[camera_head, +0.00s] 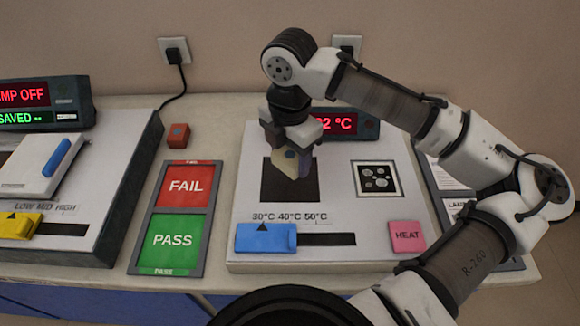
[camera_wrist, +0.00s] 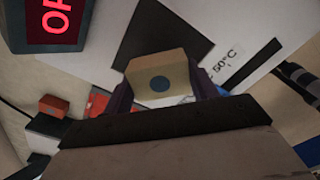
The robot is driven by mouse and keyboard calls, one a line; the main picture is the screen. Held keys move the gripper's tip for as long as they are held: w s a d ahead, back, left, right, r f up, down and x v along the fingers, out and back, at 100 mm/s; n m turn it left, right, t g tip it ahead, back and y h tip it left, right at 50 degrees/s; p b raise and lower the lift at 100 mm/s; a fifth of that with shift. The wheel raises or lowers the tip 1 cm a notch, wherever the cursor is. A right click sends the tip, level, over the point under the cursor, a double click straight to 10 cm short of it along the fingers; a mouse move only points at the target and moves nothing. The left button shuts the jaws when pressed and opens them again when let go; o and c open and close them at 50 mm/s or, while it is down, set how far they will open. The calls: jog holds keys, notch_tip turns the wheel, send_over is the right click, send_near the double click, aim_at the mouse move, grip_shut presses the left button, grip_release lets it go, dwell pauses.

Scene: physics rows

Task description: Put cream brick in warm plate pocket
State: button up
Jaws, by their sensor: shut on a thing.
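My gripper (camera_head: 288,155) is shut on the cream brick (camera_head: 291,164) and holds it in front of the dark square pocket (camera_head: 273,190) of the white warm plate (camera_head: 345,235). In the wrist view the brick (camera_wrist: 163,66), with a dark round dot on its face, sits between the two purple fingers of my gripper (camera_wrist: 161,92). The dark pocket (camera_wrist: 165,32) shows behind it there. The brick looks raised above the plate, but its exact height is hard to tell. The gripper and brick hide part of the pocket.
A blue slider (camera_head: 266,238) and a pink HEAT button (camera_head: 407,236) lie along the plate's front. A red display (camera_head: 340,123) stands at its back. A FAIL/PASS panel (camera_head: 185,186), a small red-orange brick (camera_head: 178,135) and another device (camera_head: 85,190) are to the left.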

aim_at(290, 180)
jog(key=shift+f, duration=2.15)
jog(key=shift+f, duration=0.2)
jog(key=o, duration=1.1)
jog(key=shift+r, duration=0.1)
notch_tip(290, 180, up, 12)
jog(key=shift+r+b, duration=0.1)
jog(key=shift+b, duration=0.2)
